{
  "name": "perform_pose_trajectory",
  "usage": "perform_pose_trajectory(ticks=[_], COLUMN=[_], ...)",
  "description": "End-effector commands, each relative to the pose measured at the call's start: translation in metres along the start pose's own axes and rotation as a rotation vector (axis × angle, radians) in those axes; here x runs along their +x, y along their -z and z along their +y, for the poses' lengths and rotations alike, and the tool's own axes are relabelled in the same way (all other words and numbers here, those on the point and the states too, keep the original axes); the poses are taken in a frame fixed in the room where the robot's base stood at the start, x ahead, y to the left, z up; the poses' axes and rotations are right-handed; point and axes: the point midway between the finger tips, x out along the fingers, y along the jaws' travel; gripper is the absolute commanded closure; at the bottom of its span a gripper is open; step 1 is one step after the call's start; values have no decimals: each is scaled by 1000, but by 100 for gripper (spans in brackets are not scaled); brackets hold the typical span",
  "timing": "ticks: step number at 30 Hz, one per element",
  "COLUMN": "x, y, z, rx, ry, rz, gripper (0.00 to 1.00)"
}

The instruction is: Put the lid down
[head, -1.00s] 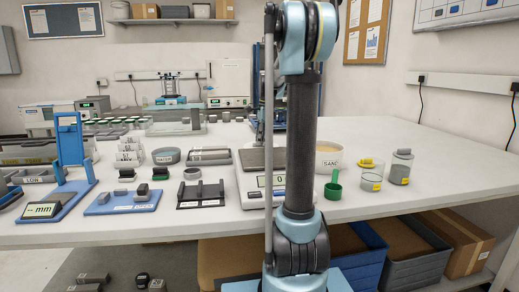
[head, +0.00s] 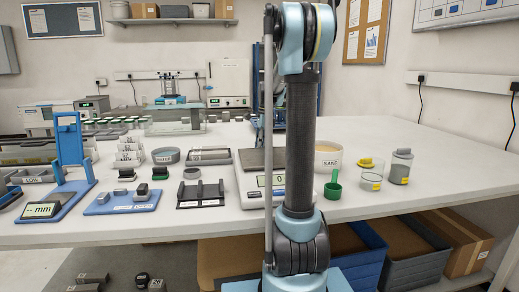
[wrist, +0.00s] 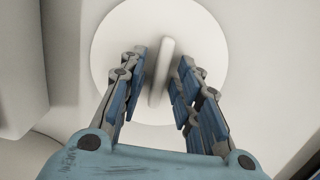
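The lid (wrist: 112,35) is a pale round disc with a raised bar handle (wrist: 160,72) across its middle, seen from above in the wrist view. My gripper (wrist: 162,68) is over the lid with its blue-padded fingers on either side of the handle. Gaps show between the handle and both rows of fingers, so the gripper looks open around it. I cannot tell what lies under the lid. In the head view, neither the lid nor my gripper can be made out; my arm stands in front of the bench.
In the wrist view, a pale block-like shape (wrist: 20,65) stands left of the lid. In the head view, the white bench (head: 450,165) holds a balance (head: 251,198), a sand bowl (head: 327,160), a green scoop (head: 333,187) and jars (head: 401,167). The bench's right side is clear.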

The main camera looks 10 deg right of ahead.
Motion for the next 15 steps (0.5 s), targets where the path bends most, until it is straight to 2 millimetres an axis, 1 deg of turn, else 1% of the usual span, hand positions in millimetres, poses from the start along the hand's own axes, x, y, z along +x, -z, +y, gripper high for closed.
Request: perform_pose_trajectory(ticks=[5,8,15], x=[-6,-18,-61], y=[0,0,0], z=[0,0,0], rx=[0,0,0], ry=[0,0,0], rz=[0,0,0], gripper=[69,69,69])
